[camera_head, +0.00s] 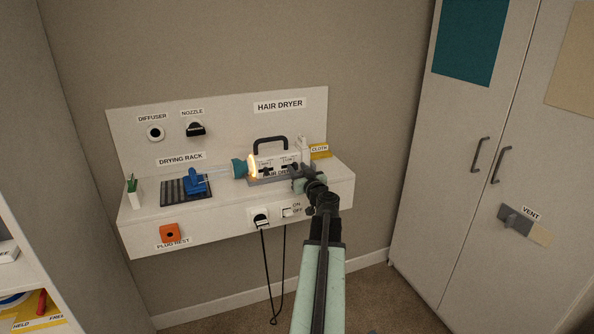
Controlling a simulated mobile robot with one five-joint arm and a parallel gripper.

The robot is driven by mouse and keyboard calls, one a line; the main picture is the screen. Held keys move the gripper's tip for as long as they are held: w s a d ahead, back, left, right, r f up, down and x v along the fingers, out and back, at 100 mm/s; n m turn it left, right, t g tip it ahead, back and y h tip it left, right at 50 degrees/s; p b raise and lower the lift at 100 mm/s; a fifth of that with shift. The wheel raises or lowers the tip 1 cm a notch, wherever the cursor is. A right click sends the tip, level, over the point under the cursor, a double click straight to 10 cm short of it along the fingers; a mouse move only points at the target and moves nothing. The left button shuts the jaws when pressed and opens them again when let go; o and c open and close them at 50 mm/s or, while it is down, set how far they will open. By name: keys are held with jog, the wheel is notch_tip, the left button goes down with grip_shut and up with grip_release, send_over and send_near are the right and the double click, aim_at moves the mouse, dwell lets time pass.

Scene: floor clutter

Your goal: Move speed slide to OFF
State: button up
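The hair dryer (262,159), a white unit with a dark top handle, stands on a grey base on the white shelf. An orange glow shows at its left end, beside a teal piece (239,168). A dark control (267,171) shows on its front face. Its markings are too small to read, so I cannot tell which control is the speed slide or its setting. My gripper (293,171) is at the right part of the dryer's front and hides some of it. I cannot tell whether it touches the dryer or whether its fingers are open.
A drying rack (173,192) with a blue item (195,182) is left on the shelf. A white bottle (303,147) and yellow cloth (321,152) stand close behind my gripper. A plug (261,217) with a hanging cord and an ON/OFF switch (287,212) are on the shelf front.

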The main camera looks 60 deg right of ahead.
grip_shut()
dwell(1.4)
